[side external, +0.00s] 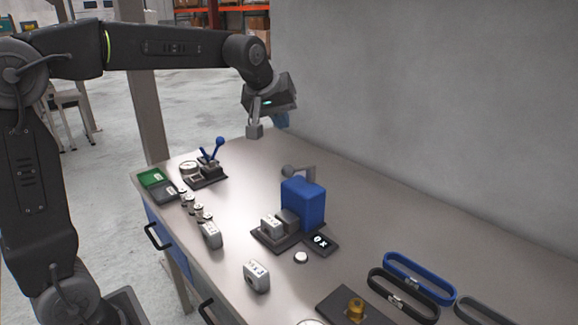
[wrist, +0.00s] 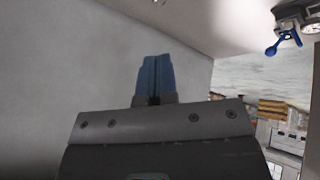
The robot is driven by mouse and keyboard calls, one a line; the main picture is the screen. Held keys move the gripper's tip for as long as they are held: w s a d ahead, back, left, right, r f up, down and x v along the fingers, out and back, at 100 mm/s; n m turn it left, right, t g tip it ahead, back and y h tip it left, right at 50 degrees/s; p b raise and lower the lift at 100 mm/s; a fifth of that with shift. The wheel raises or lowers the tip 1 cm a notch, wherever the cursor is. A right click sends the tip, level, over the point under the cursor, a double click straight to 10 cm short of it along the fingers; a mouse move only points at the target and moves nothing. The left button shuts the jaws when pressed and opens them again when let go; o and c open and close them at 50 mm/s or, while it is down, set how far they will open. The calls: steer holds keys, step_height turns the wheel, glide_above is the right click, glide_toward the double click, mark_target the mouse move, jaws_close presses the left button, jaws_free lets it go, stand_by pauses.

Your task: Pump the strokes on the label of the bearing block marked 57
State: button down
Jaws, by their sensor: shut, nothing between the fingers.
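A grey bearing block (side external: 271,225) sits on the dark base of a blue machine (side external: 303,204) with a grey arm on top. Two more bearing blocks stand on the table, one near the front (side external: 257,276) and one further left (side external: 211,235). They carry pale labels, but the print is too small to read. A dark display (side external: 320,242) beside the machine appears to read "0 x". My gripper (side external: 281,121) is above the table behind the blue machine, apart from everything. Its blue fingers (wrist: 155,78) are shut and empty in the wrist view.
A blue-levered device with a gauge (side external: 207,168) stands back left; its lever shows in the wrist view (wrist: 283,43). Green and dark trays (side external: 155,177), several small cylinders, a white button (side external: 301,257), a brass part (side external: 355,309) and belt loops (side external: 420,276) are around. A wall bounds the right.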

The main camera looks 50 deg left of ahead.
steer(key=w+a+f+n, duration=0.1)
steer(key=w+a+n, duration=0.1)
steer(key=w, duration=0.4)
steer(key=shift+w+a, duration=0.35)
steer(key=shift+a, duration=0.2)
steer(key=shift+f, duration=0.15)
steer(key=shift+s+f, duration=0.3)
steer(key=shift+f, duration=1.15)
steer(key=shift+s+f, duration=0.25)
steer(key=shift+f, duration=1.15)
steer(key=shift+s+f, duration=0.3)
steer(key=shift+f, duration=1.15)
steer(key=shift+s+f, duration=0.1)
steer(key=shift+f, duration=0.3)
steer(key=shift+s+f, duration=0.2)
steer(key=shift+f, duration=0.6)
steer(key=shift+s+f, duration=0.15)
steer(key=shift+f, duration=0.65)
steer(key=shift+w+r, duration=0.25)
steer(key=shift+r, duration=0.8)
steer(key=shift+w+r, duration=0.2)
steer(key=shift+r, duration=0.8)
